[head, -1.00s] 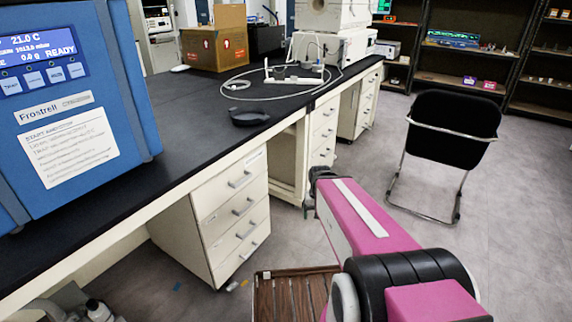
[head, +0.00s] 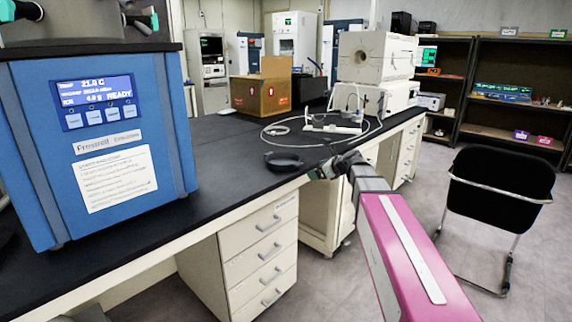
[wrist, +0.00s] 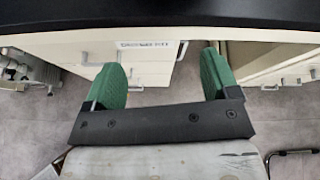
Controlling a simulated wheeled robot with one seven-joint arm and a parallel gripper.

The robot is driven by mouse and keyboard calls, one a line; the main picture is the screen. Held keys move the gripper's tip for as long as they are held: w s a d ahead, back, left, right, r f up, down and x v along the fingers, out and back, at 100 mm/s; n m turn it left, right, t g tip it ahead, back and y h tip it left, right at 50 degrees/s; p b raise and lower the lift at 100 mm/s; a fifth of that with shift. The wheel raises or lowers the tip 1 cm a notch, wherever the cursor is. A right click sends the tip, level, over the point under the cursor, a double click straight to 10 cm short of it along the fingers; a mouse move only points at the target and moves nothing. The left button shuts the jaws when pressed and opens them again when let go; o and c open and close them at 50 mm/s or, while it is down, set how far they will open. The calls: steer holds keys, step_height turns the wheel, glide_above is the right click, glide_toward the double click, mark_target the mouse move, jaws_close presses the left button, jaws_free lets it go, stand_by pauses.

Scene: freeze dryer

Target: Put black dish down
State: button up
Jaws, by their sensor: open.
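The black dish (head: 284,161) sits on the black bench top (head: 235,150), close to its front edge, in the head view. My gripper (head: 318,172) is at the bench's front edge, to the right of the dish and apart from it. In the wrist view my gripper (wrist: 165,72) shows two green fingers spread wide with nothing between them. Beyond the fingers are the drawer fronts and the dark bench edge. I cannot make out the dish in the wrist view.
A blue freeze dryer (head: 100,140) stands on the bench at left. A cardboard box (head: 262,92), a white instrument (head: 375,75) and looped tubing (head: 300,127) are farther back. Drawers (head: 262,250) are below the bench. A black chair (head: 500,190) stands at right.

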mark_target(299, 164)
steer(key=w+a, duration=0.2)
steer(key=w+a+m, duration=0.1)
steer(key=w+a, duration=0.2)
steer(key=w+a+f+m, duration=0.1)
steer(key=w+a, duration=0.2)
steer(key=shift+t+y, duration=0.3)
steer(key=shift+y, duration=0.1)
steer(key=shift+d, duration=0.1)
steer(key=c, duration=1.3)
